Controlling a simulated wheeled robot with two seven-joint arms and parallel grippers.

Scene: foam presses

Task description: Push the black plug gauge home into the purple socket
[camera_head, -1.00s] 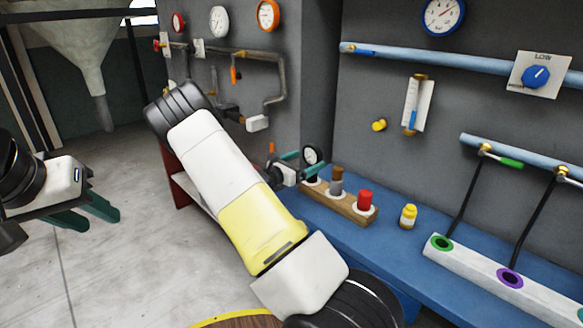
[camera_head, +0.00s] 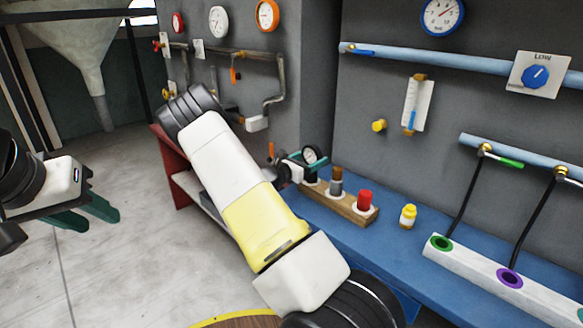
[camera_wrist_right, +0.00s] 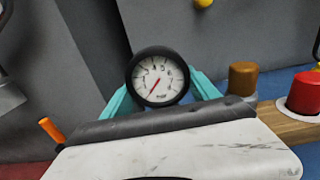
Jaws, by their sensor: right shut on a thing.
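The black plug gauge (camera_head: 311,155) has a white dial with a red needle and a black rim. My right gripper (camera_head: 300,161) is shut on it, at the left end of the wooden rack. In the right wrist view the gauge (camera_wrist_right: 158,77) sits between the teal fingers, its dial facing the camera. Its lower part is hidden there, so I cannot tell whether it is clear of the rack. The purple socket (camera_head: 510,278) is in the white strip, far to the right, and looks empty. My left gripper (camera_head: 88,216) is open and empty at the left.
The wooden rack (camera_head: 352,208) on the blue bench (camera_head: 350,240) holds a brown-topped plug (camera_head: 336,180) and a red plug (camera_head: 365,200). A green socket (camera_head: 441,243) is left of the purple one. Black hoses rise from both sockets.

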